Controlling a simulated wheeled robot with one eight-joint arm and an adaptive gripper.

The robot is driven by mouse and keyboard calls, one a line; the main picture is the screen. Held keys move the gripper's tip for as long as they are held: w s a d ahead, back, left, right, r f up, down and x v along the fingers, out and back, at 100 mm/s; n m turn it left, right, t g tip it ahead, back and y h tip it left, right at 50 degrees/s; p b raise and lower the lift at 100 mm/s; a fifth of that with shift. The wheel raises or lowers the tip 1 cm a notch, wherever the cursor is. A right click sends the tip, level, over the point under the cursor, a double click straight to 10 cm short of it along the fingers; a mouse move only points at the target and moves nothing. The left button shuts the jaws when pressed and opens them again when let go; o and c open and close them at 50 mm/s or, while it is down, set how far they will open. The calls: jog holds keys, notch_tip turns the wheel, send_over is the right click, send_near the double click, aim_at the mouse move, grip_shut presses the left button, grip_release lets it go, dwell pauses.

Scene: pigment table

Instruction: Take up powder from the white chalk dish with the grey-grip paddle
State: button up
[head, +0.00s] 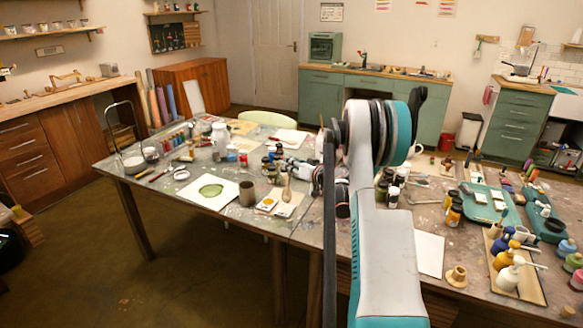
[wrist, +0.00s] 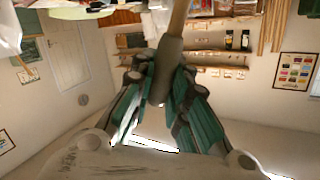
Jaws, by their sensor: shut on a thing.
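My gripper (wrist: 160,74) is shut on the dark grey grip (wrist: 164,78) of the paddle in the wrist view. The paddle's wooden shaft (wrist: 178,18) runs from the grip to the top of that picture, where its far end is cut off. In the head view my arm covers most of the gripper. A pale wooden paddle-like piece (head: 287,190) shows left of the arm, above the table by two small pale squares. One square (head: 267,203) bears something yellow. I cannot make out the white chalk dish for certain.
The long paint-stained table (head: 225,167) is crowded. Dark jars are close behind. Pump bottles (head: 508,275) and a teal tray (head: 485,204) are on the right.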

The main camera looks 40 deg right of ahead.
jog(key=shift+r+p, duration=1)
jog(key=shift+r, duration=1.35)
jog(key=shift+a, duration=0.1)
